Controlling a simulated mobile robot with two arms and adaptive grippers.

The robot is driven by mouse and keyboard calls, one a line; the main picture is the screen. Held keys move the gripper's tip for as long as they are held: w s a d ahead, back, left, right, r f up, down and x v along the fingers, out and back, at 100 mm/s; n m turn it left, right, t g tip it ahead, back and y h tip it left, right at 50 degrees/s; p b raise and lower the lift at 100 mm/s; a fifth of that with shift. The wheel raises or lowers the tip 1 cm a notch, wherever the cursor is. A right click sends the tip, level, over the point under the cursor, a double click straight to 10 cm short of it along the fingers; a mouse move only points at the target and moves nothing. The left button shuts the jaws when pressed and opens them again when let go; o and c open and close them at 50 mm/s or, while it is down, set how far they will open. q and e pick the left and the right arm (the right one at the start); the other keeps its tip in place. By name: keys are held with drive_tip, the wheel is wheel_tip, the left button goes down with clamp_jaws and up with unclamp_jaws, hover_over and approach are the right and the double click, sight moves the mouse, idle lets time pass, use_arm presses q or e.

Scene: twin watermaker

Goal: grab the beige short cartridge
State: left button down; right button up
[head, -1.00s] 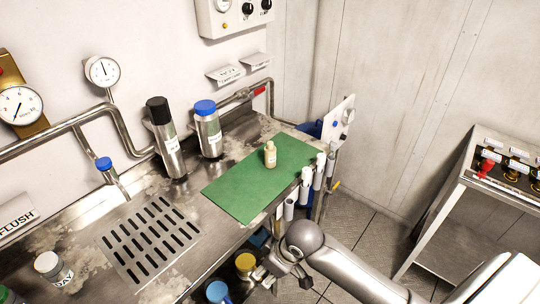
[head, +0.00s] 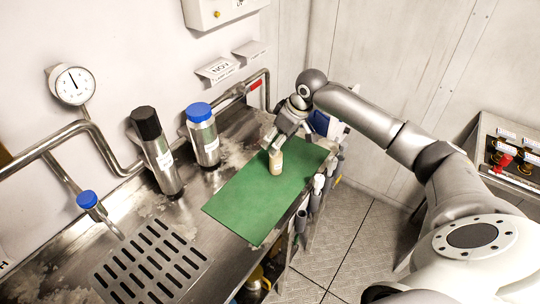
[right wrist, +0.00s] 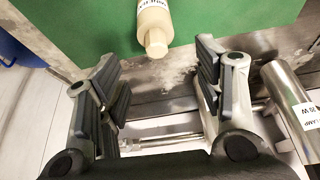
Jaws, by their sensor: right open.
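The beige short cartridge (head: 276,162) stands upright on the green mat (head: 240,205) in the head view. In the right wrist view the beige cartridge (right wrist: 154,24) shows at the top, its narrower end towards me and part of a label visible. My right gripper (head: 275,145) is above the cartridge's top in the head view. In the right wrist view its open fingers (right wrist: 160,85) have empty space between them, and the cartridge lies beyond their tips. I cannot tell whether they touch it. My left gripper is in neither view.
A black-capped cylinder (head: 160,160) and a blue-capped cylinder (head: 204,142) stand left of the mat. A slotted drain (head: 150,262) lies at the front left. White tubes (head: 316,190) line the bench's right edge. A pipe runs along the wall.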

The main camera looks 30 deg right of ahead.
sight(276, 162)
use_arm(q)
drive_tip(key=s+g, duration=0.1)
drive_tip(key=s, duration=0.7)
use_arm(e)
drive_tip(key=f, duration=0.3)
drive_tip(key=shift+w+a+f+p, duration=0.15)
drive_tip(key=shift+a+p, duration=0.2)
drive_tip(key=x, duration=0.1)
drive_tip(key=p+x, duration=0.1)
drive_tip(key=x, duration=0.2)
drive_tip(key=shift+d+f+p, duration=0.25)
drive_tip(key=shift+d+p, duration=0.05)
drive_tip(key=shift+p, duration=0.1)
drive_tip(key=shift+w+f, duration=0.3)
drive_tip(key=shift+f, duration=0.1)
drive_tip(key=shift+s, duration=0.1)
drive_tip(key=c, duration=1.2)
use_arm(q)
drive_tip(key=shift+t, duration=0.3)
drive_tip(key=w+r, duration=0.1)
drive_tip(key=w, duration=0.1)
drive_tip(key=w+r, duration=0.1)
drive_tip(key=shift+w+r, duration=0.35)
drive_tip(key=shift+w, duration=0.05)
use_arm(e)
drive_tip(key=shift+r, duration=0.1)
